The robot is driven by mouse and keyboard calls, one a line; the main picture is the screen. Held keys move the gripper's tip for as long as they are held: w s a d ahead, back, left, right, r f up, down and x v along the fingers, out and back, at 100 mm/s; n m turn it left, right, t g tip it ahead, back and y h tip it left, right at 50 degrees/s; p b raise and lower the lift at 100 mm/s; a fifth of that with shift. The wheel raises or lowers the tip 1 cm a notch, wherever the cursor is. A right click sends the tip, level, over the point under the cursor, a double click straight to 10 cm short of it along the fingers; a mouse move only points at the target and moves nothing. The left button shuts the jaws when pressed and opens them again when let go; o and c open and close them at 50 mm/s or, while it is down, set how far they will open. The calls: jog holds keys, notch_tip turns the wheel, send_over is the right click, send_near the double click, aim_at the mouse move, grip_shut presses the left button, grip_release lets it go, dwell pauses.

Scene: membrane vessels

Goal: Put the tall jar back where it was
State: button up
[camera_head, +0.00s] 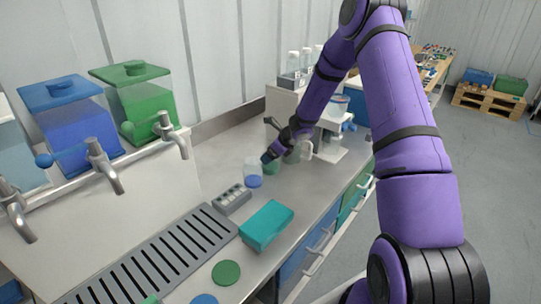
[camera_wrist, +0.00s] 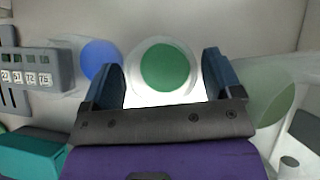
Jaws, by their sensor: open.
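Several clear jars stand in a row on the steel counter. One holds blue content (camera_head: 254,180); the blue also shows in the wrist view (camera_wrist: 100,60). Beside it is a jar with green content (camera_head: 272,168), seen from above in the wrist view (camera_wrist: 165,68). A third jar (camera_head: 305,148) with green content (camera_wrist: 272,98) stands farther right, partly behind my wrist. I cannot tell for sure which one is the tall jar. My gripper (camera_head: 267,157) is open over the middle green jar, with one finger on each side of it in the wrist view (camera_wrist: 163,72). No contact is visible.
A grey numbered block (camera_head: 232,199) and a teal box (camera_head: 267,225) lie in front of the jars. A slotted drain (camera_head: 160,265) and a green disc (camera_head: 226,273) are nearer. Tanks with taps (camera_head: 70,120) stand left. A white apparatus (camera_head: 330,145) stands right.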

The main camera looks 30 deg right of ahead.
jog(key=v, duration=1.1)
jog(key=s+a+r+n+g, duration=0.1)
jog(key=s+a+r+n, duration=0.65)
jog(key=r, duration=0.35)
jog(key=s+a+r+n+g, duration=0.1)
jog(key=s+a+r+n, duration=0.6)
jog(key=r, duration=0.3)
jog(key=s+r+n+h, duration=0.2)
jog(key=s+n, duration=0.5)
jog(key=s, duration=0.5)
jog(key=s+r+n+h, duration=0.2)
jog(key=s+r+n, duration=0.3)
jog(key=s, duration=0.6)
jog(key=n, duration=0.2)
jog(key=shift+s+n+t, duration=0.35)
jog(key=shift+s+t, duration=0.05)
jog(key=shift+a+r, duration=0.1)
